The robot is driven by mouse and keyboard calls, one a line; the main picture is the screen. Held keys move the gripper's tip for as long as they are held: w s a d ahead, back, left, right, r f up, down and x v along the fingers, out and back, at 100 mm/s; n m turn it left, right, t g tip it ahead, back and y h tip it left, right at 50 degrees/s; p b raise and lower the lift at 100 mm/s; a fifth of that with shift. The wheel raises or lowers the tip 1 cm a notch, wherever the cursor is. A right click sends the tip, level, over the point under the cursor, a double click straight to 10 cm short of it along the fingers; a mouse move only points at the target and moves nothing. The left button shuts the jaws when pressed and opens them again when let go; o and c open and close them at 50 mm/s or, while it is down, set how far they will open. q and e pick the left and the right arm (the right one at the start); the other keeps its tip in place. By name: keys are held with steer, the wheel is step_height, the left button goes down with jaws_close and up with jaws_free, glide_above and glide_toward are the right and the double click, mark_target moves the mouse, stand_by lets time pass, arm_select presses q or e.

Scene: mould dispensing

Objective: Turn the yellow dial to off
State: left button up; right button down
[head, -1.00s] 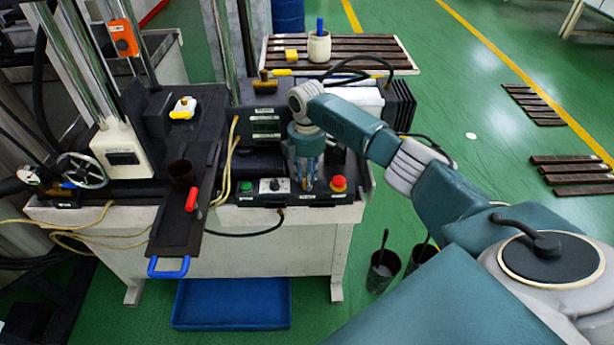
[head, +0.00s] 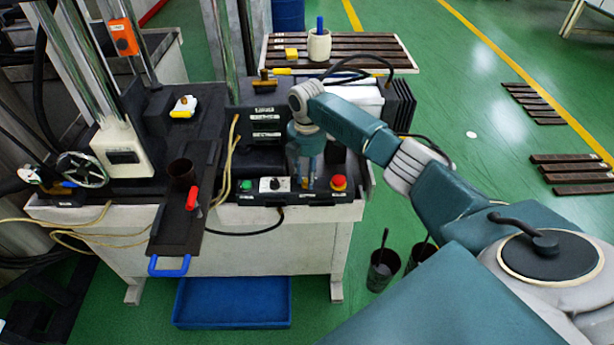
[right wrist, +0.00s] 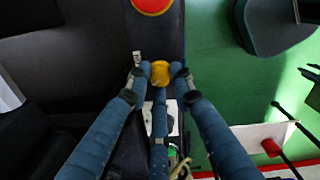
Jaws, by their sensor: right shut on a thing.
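The yellow dial (right wrist: 160,73) is a small round knob on the black control panel, seen in the right wrist view. My right gripper (right wrist: 159,76) is shut on it, with blue fingers on both sides and one from below. In the head view my right gripper (head: 308,184) points down at the panel (head: 330,198), and its fingers mostly hide the dial. Which way the dial is turned cannot be told. My left gripper is not in view.
A red stop button (head: 339,183) sits just right of the gripper. A black-and-white selector (head: 274,185) and green button (head: 246,186) are to its left. A blue bin (head: 232,318) is on the floor.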

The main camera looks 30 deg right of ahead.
steer(key=c, duration=1.5)
jaws_free()
step_height(320, 180, up, 12)
steer(key=shift+r, duration=0.1)
